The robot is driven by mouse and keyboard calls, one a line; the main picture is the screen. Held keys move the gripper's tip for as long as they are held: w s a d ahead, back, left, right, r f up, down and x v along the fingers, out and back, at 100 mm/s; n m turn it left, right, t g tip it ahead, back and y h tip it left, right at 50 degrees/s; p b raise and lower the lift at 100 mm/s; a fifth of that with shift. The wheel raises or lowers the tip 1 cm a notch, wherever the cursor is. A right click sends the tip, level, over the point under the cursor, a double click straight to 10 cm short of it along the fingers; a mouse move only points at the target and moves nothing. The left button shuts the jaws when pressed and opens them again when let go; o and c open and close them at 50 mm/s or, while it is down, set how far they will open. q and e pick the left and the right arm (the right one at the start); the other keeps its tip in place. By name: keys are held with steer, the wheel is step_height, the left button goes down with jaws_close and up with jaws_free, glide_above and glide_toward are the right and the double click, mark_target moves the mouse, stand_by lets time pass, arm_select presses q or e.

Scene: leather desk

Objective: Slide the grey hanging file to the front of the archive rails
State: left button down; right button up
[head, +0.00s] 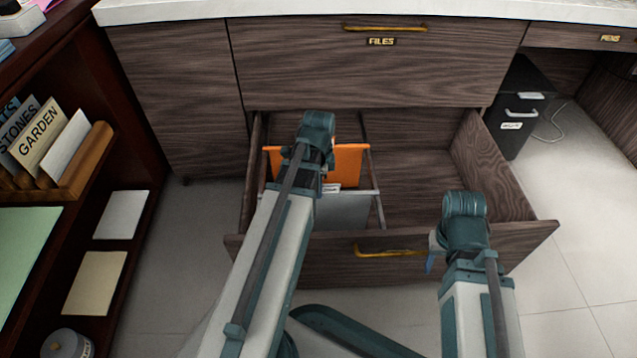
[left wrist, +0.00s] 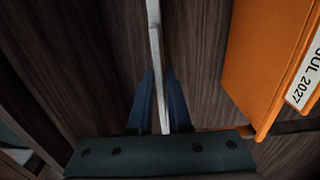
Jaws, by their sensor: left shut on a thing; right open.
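The grey hanging file (head: 345,212) hangs between the archive rails (head: 377,205) at the front of the open drawer, with a white label near its top edge. An orange hanging file (head: 348,166) hangs behind it. My left gripper (head: 326,170) is over the grey file, its fingers largely hidden in the head view. In the left wrist view my left gripper (left wrist: 160,105) is shut on a thin pale edge (left wrist: 154,45), which appears to be the grey file's. The orange file (left wrist: 265,65) is to the right, apart from the fingers. My right gripper (head: 432,256) is open and empty by the drawer front.
The drawer front (head: 325,262) carries a gold handle (head: 390,251) close to my right gripper. The drawer's right half (head: 420,190) is empty. A shut drawer (head: 370,65) marked FILES is above. A dark shelf unit (head: 130,170) stands at left, a black cabinet (head: 515,130) at right.

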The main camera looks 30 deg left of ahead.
arm_select(q)
steer(key=s+d, duration=0.3)
steer(key=s, duration=0.3)
steer(key=shift+d, duration=0.35)
stand_by(0.6)
steer(key=c, duration=0.8)
jaws_free()
steer(key=shift+o, duration=0.2)
step_height(320, 180, up, 14)
steer(key=p, duration=1.4)
steer(key=shift+f, duration=0.1)
